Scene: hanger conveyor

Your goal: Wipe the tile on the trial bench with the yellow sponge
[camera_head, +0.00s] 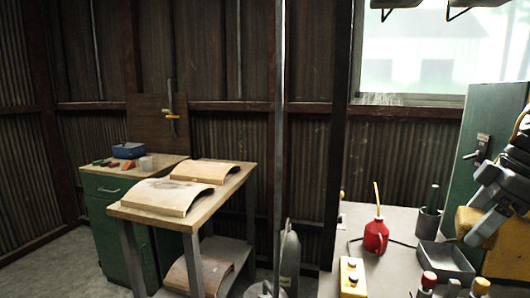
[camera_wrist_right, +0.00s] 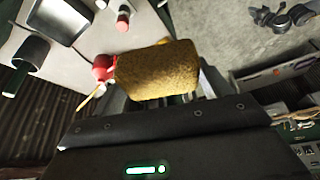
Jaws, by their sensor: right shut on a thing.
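The yellow sponge (camera_head: 467,220) is held in my right gripper (camera_head: 487,224) at the right of the head view, above the grey work surface. In the right wrist view the sponge (camera_wrist_right: 158,70) fills the middle and hides most of the fingers. The curved tile (camera_head: 168,195) with a dark smudge on its top lies on the near part of the wooden bench (camera_head: 193,220), far to the left of the gripper. A second curved tile (camera_head: 205,172) lies behind it. My left gripper is not in view.
On the grey work surface (camera_head: 395,270) stand a red oil can (camera_head: 376,236), a dark cup (camera_head: 428,224), a grey tray (camera_head: 444,258) and a yellow button box (camera_head: 352,276). A thin vertical post (camera_head: 279,150) and a grey cylinder (camera_head: 290,255) stand between it and the bench.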

